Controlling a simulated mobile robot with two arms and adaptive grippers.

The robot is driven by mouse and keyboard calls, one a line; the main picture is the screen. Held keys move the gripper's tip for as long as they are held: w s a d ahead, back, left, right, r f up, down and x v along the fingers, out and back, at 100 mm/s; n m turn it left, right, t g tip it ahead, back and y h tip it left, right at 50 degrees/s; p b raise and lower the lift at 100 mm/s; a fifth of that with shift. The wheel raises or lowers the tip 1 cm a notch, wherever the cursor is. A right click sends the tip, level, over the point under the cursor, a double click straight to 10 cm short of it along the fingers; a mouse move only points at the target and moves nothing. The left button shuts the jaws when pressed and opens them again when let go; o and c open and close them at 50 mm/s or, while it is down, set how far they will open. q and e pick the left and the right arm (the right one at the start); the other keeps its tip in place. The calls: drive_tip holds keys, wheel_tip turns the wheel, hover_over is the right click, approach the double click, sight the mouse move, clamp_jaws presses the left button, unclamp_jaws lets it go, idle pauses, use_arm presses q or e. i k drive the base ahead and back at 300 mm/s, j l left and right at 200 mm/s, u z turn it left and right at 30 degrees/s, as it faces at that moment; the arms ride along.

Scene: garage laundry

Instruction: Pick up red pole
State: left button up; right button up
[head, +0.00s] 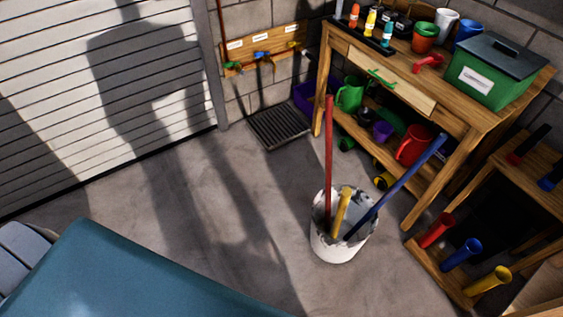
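The red pole (329,150) stands nearly upright in a white bucket (336,249) on the concrete floor. Its lower end is inside the bucket and hidden by the rim. A blue pole (404,181) leans to the right out of the same bucket, and a short yellow pole (342,211) stands between them. Neither of my grippers shows in the head view.
A wooden workbench (460,113) with a green bin (486,82), cups and pots stands behind the bucket at right. A low wooden rack (430,257) with coloured tubes is at lower right. A teal surface (130,275) fills the lower left. The floor left of the bucket is clear.

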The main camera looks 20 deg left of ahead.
sight(328, 97)
drive_tip(key=u, duration=0.25)
drive_tip(key=z, duration=1.15)
drive_tip(key=u, duration=1.15)
drive_tip(key=i+j+z, duration=0.15)
drive_tip(key=j, duration=0.2)
drive_tip(key=i+j+z, duration=0.25)
drive_tip(key=i+j, duration=0.15)
drive_tip(key=j, duration=0.35)
